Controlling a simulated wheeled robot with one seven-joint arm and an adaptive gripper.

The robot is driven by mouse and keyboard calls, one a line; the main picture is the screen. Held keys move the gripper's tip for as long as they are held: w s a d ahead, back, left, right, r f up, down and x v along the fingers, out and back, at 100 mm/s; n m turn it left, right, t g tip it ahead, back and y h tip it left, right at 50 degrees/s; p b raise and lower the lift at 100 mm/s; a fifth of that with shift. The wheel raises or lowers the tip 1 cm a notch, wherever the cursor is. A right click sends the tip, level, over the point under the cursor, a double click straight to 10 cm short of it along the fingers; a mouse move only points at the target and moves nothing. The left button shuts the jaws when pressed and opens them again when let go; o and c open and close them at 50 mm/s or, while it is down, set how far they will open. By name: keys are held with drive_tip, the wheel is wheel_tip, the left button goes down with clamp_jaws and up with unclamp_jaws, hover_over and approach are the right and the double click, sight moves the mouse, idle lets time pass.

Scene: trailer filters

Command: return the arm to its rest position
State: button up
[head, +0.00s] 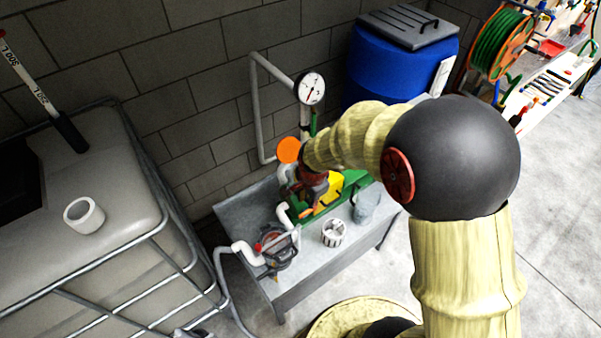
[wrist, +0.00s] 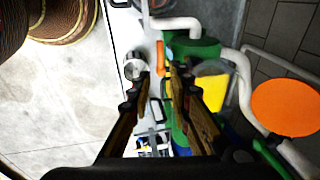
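My arm, in a pale yellow sleeve with a black ball-shaped joint, reaches from the lower right over the metal bench in the head view. My gripper (wrist: 160,84) shows in the wrist view with its two dark brown fingers apart and nothing held between them. In the head view my gripper (head: 314,184) hangs above the green and yellow pump unit (head: 326,198), partly hiding it. The distance between the fingers and the unit is hard to tell.
A pressure gauge (head: 311,88), an orange disc (head: 289,150) and a blue barrel (head: 385,75) stand behind. A caged tank (head: 110,190) is left; floor (head: 560,200) is clear at right.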

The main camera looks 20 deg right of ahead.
drive_tip(key=s+r+n+g, duration=0.2)
drive_tip(key=s+r+n, duration=0.2)
drive_tip(key=s+n, duration=0.4)
drive_tip(key=s+r+n+t, duration=0.2)
drive_tip(key=s+r, duration=0.4)
drive_tip(key=r, duration=0.5)
drive_tip(key=s+r+n+t, duration=0.3)
drive_tip(key=s+r+n, duration=0.1)
drive_tip(key=r, duration=0.8)
drive_tip(key=shift+s+r, duration=0.25)
drive_tip(key=shift+s, duration=0.65)
drive_tip(key=shift+a, duration=0.1)
drive_tip(key=shift+c, duration=0.5)
